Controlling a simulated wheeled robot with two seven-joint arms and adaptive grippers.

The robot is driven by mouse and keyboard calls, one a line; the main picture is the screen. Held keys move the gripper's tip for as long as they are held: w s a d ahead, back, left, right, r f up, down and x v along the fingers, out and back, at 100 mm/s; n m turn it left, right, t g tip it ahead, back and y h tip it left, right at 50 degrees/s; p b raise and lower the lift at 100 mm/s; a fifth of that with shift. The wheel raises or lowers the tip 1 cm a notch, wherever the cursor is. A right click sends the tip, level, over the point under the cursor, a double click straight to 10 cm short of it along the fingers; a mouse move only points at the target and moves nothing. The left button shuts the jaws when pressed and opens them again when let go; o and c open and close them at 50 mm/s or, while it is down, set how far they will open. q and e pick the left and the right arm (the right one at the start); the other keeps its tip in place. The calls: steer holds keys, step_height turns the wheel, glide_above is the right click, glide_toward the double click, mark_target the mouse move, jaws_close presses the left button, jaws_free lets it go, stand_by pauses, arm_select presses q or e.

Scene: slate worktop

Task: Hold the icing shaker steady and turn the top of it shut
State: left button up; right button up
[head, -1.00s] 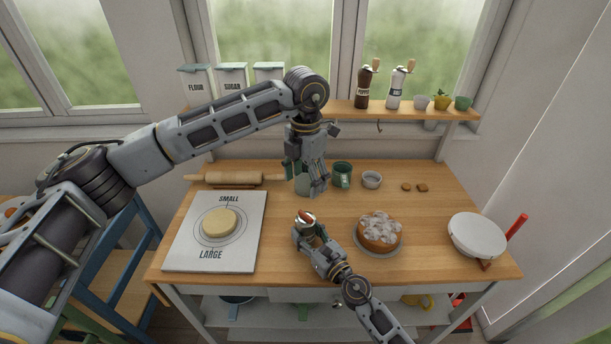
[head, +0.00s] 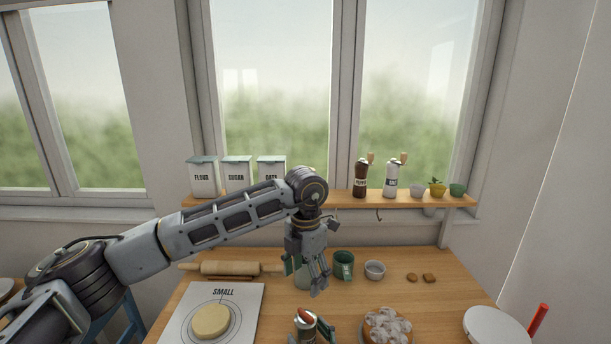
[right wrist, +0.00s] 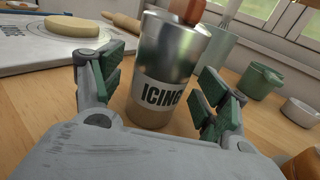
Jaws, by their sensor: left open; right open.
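The icing shaker (head: 304,326) is a silver cylinder with a reddish-brown piece on top, standing upright on the wooden worktop at the bottom of the head view. In the right wrist view the shaker (right wrist: 172,58) fills the middle, its ICING label facing me and its top cut off. My right gripper (right wrist: 158,92) is open, one green-padded finger on each side of the shaker, with gaps showing. My left gripper (head: 308,279) is open and empty, pointing down beyond the shaker and above it in the picture. It partly hides a pale green pot (head: 302,277).
A green mug (head: 343,265) and a small grey bowl (head: 375,270) stand behind. A cake (head: 387,327) is right of the shaker. A board with dough (head: 211,321) and a rolling pin (head: 228,268) lie left. A shelf (head: 335,198) runs along the window.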

steer(key=shift+v, duration=5.5)
steer(key=shift+d, duration=0.1)
